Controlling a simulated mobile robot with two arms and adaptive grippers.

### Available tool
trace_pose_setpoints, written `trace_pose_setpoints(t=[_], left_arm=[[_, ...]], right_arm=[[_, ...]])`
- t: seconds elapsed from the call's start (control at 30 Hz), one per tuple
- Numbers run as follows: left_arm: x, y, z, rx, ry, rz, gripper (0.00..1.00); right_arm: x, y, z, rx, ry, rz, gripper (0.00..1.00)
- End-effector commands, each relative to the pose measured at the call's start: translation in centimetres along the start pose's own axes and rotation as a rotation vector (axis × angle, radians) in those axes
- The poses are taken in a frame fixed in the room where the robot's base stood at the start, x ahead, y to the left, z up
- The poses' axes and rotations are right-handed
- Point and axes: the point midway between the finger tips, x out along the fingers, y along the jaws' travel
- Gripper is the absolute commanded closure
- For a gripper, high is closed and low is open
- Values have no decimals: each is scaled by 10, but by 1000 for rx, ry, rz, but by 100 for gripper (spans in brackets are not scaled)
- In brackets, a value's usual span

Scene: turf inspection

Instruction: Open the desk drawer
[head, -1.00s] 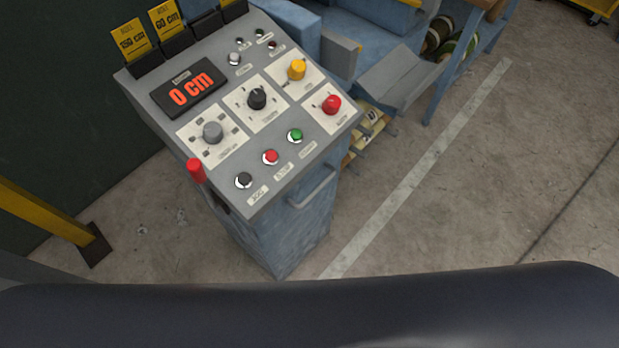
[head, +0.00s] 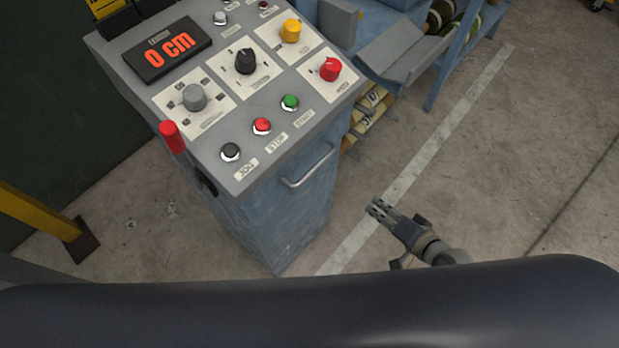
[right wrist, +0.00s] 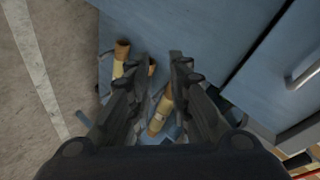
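The desk is a blue console cabinet (head: 275,225) with a sloped grey control panel on top. A silver bar handle (head: 308,167) is on its front face, just under the panel edge. The drawer front's seams are hard to make out in the head view. My right gripper (head: 377,209) is in front and to the right of the handle, apart from it, over the floor. In the right wrist view the fingers (right wrist: 159,72) are spread with nothing between them. The handle (right wrist: 304,76) shows at that view's right edge, beside the fingers. My left gripper is not in view.
A blue rack with rolls (head: 370,115) stands behind right. Open concrete floor lies to the right. A yellow post (head: 40,213) stands left.

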Motion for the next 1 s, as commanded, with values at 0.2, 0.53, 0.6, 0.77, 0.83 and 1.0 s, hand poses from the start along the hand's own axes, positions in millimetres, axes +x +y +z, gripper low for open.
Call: trace_pose_setpoints(t=[0.2, 0.53, 0.6, 0.77, 0.83, 1.0], left_arm=[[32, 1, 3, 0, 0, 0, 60], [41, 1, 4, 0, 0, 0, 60], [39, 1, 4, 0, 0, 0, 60], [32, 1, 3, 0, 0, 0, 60], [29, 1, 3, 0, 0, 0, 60], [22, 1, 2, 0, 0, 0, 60]], right_arm=[[-28, -110, 7, 238, -85, -260, 82], [-64, -182, 19, 406, -191, -402, 82], [-61, -185, 18, 408, -191, -404, 82], [-47, -193, 18, 409, -187, -405, 82], [-39, -198, 20, 408, -188, -406, 82], [-14, -209, 22, 407, -188, -405, 82]])
